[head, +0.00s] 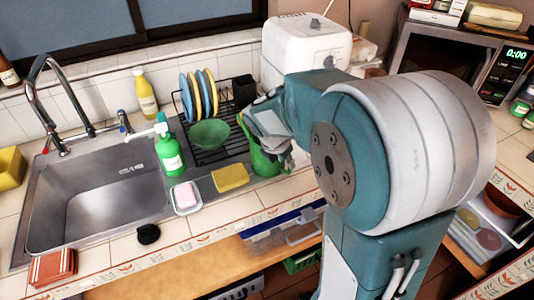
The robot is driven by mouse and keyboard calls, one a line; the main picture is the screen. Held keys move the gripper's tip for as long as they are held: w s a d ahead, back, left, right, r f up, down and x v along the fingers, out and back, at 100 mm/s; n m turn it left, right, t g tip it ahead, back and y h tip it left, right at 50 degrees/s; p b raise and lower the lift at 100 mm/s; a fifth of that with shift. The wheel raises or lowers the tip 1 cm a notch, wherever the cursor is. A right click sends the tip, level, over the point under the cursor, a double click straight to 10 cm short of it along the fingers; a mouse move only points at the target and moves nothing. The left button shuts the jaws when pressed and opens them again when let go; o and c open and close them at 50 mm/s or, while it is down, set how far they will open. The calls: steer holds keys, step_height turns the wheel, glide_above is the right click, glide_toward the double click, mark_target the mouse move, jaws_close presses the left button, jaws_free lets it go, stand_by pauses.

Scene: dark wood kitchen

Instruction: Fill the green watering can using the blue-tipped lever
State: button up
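The green watering can (262,160) stands at the counter's front edge, right of the yellow sponge, or is held just above it; I cannot tell which. My gripper (276,146) is at the can's top and right side, overlapping it in the picture. My arm hides part of the gripper, so its fingers and any hold on the can are unclear. The blue-tipped lever (123,117) is on the right side of the tap at the sink's back edge. The curved metal faucet (42,82) rises behind the sink (100,203), which looks empty.
A dish rack (213,152) with plates and a green bowl (209,134) is behind. A black stopper (148,233) lies at the front.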

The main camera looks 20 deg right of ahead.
mark_target(288, 175)
steer(key=x, duration=0.4)
steer(key=shift+w+d+f, duration=0.2)
steer(key=shift+f, duration=0.1)
steer(key=shift+w+a+f, duration=0.1)
steer(key=shift+f, duration=0.15)
jaws_close()
steer(key=shift+r, duration=0.1)
steer(key=shift+r, duration=0.25)
steer(key=s+a+r, duration=0.9)
steer(key=s+r, duration=0.1)
steer(key=r, duration=0.2)
steer(key=shift+s+a+r, duration=0.2)
steer(key=shift+a, duration=0.05)
